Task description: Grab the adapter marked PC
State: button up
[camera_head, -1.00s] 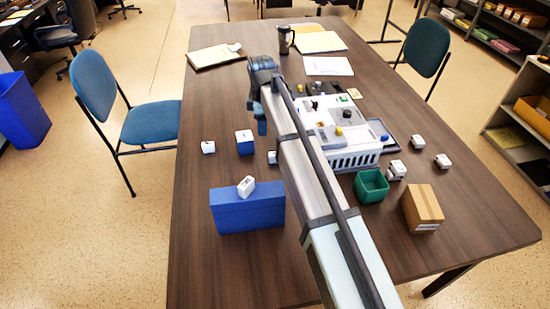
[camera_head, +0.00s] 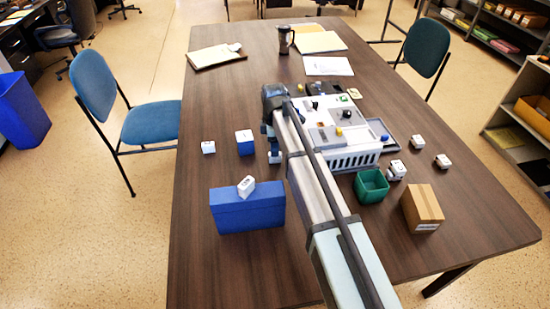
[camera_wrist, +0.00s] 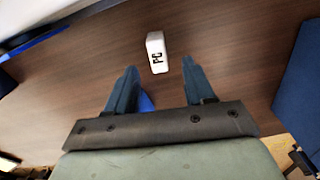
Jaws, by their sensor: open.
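The white adapter marked PC (camera_wrist: 156,52) lies on the brown table in the wrist view, ahead of my open fingers and roughly centred between them. My gripper (camera_wrist: 159,68) is open and empty, with one blue finger to each side of the adapter's line. In the head view my gripper (camera_head: 272,143) points down at the table, left of the grey-white device. A small white block (camera_head: 275,157) shows right at its fingertips, partly hidden; its marking cannot be read there. The gap between fingers and adapter is hard to judge.
A blue box (camera_head: 248,209) with a white adapter (camera_head: 246,186) on top stands in front. The device (camera_head: 345,135), green bin (camera_head: 371,186) and cardboard box (camera_head: 422,208) are to the right.

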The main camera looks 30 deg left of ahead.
jog(key=shift+w+f, duration=0.15)
jog(key=shift+f, duration=2.5)
jog(key=shift+c, duration=0.5)
grip_shut()
